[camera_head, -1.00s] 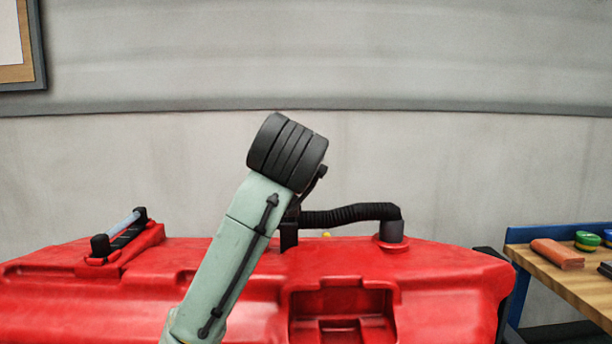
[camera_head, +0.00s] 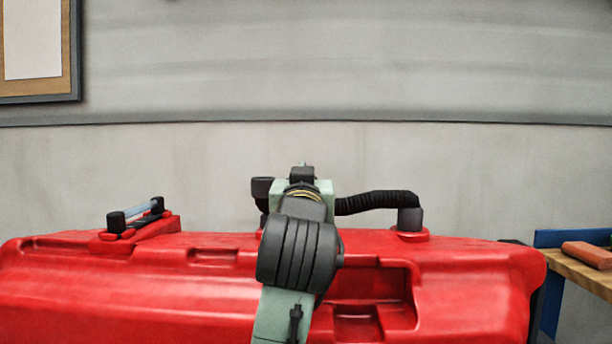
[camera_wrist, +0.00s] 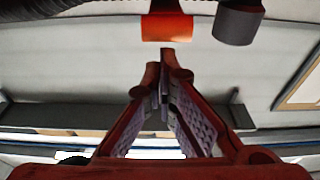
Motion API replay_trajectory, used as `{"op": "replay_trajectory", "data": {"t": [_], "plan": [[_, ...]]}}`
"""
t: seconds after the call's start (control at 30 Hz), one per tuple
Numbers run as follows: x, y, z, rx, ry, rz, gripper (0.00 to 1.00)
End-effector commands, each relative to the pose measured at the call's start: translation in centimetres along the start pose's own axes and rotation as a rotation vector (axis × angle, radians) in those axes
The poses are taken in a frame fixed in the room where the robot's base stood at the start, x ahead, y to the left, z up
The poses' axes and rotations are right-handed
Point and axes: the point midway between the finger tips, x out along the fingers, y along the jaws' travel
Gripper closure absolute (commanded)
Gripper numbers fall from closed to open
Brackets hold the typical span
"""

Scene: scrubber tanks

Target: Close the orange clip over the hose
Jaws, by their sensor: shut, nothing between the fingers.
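The orange clip (camera_wrist: 167,27) shows in the wrist view at the top centre, just beyond my fingertips, with a small visible gap between. Its upper part is cut by the frame edge, so I cannot tell how far it is open. The black ribbed hose (camera_wrist: 50,8) runs along the top left of the wrist view. It also shows in the head view (camera_head: 375,202), right of my arm, over the red tank (camera_head: 480,275). My gripper (camera_wrist: 165,65) is shut and empty in the wrist view. In the head view my arm hides the clip and fingers.
A dark cylinder (camera_wrist: 240,24) stands right of the clip in the wrist view. In the head view, a black fitting (camera_head: 409,219) holds the hose's right end, and a clear tube with black ends (camera_head: 136,216) sits at left. A workbench (camera_head: 585,268) stands at right.

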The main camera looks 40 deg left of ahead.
Motion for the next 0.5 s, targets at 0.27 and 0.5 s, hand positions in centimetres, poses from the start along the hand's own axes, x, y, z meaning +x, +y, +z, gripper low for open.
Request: {"op": "replay_trajectory", "data": {"t": [0.27, 0.5], "plan": [[-0.7, 0.0, 1.1, -0.001, -0.002, 0.000, 1.00], [-0.8, 0.0, 1.4, -0.001, -0.005, 0.000, 1.00]]}}
